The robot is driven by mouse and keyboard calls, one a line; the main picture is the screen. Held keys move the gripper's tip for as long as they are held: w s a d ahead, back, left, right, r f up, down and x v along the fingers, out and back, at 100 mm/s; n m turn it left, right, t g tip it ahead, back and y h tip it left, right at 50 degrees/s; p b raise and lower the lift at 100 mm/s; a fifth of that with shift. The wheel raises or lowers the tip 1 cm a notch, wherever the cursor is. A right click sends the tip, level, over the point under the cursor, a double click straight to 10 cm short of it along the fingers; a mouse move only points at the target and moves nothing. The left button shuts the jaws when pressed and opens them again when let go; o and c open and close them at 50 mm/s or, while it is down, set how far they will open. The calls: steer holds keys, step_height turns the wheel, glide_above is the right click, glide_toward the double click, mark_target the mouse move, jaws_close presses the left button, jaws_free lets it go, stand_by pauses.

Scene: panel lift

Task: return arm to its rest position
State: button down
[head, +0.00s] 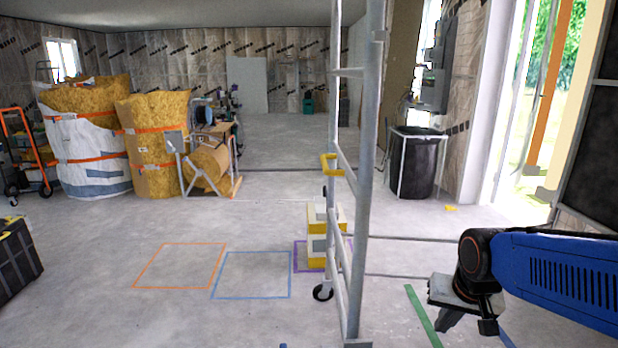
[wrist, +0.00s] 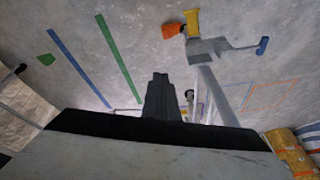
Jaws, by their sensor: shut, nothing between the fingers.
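My gripper (head: 462,318) is at the lower right of the head view, at the end of my blue arm. It hangs low over the grey concrete floor, to the right of a metal ladder-like frame (head: 358,240). In the wrist view its dark fingers (wrist: 162,92) stand together in the middle, shut, with nothing held between them. The head view shows the gripper small and dark, so its finger detail is unclear there.
The tall frame stands on castors near the middle, with yellow and grey boxes (head: 318,232) behind it. Orange (head: 182,264) and blue (head: 252,275) floor outlines lie clear at left. A black bin (head: 418,165) stands behind my arm. Green tape (head: 423,315) lies beside my gripper.

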steer(key=s+r+n+t, duration=0.1)
steer(key=s+r+n, duration=0.2)
steer(key=s, duration=0.9)
steer(key=shift+a+r, duration=0.15)
steer(key=shift+r, duration=0.4)
